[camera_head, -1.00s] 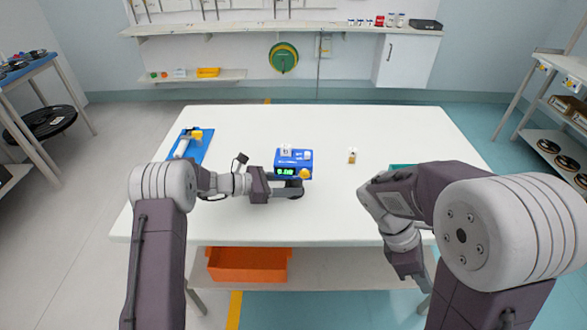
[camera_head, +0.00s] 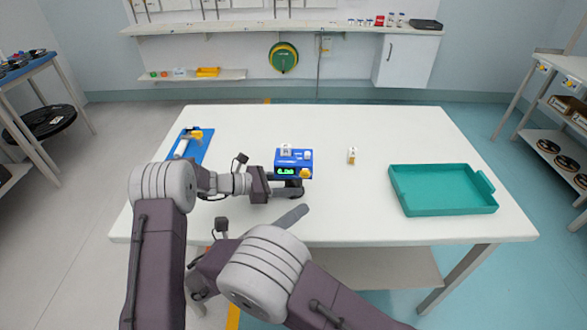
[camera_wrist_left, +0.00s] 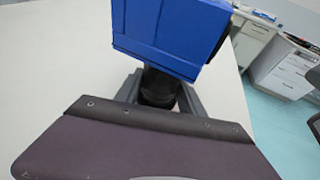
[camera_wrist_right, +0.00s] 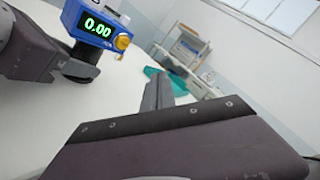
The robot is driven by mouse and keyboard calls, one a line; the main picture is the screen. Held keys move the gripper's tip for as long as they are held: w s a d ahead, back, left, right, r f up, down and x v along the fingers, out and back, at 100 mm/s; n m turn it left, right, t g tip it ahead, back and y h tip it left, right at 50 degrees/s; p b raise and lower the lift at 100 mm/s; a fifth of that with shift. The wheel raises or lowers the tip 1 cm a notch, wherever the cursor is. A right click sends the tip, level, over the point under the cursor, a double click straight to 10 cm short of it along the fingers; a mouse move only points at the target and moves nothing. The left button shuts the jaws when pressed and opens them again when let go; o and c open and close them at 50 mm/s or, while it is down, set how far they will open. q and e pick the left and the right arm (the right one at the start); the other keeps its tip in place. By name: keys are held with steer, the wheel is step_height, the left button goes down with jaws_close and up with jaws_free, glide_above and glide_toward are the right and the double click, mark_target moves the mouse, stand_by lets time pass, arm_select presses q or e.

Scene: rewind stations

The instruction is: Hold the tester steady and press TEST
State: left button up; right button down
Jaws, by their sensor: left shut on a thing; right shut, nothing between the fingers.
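The tester (camera_head: 308,163) is a blue box with a lit green display and a yellow knob, above the middle of the white table (camera_head: 380,125). In the right wrist view, the tester (camera_wrist_right: 91,26) reads 0.00. My left gripper (camera_head: 290,186) is shut on the dark part under the blue box, which the left wrist view also shows below the box (camera_wrist_left: 165,30). My right gripper (camera_head: 298,212) is shut and empty, in front of the tester and apart from it. Its closed fingers also show in the right wrist view (camera_wrist_right: 157,92). I cannot make out the TEST label.
A teal tray (camera_head: 440,192) lies on the right of the table. A small tan and white item (camera_head: 352,157) stands right of the tester. A blue board (camera_head: 197,152) with a white and yellow object lies at the left. The table behind the tester is clear.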

steer(key=w, duration=0.8)
steer(key=shift+w+d, duration=0.4)
steer(key=shift+w, duration=0.1)
stand_by(1.4)
steer(key=shift+w, duration=0.35)
arm_select(q)
steer(key=shift+f, duration=0.1)
arm_select(e)
steer(key=shift+s, duration=0.45)
steer(key=s, duration=0.6)
steer(key=shift+a, duration=0.2)
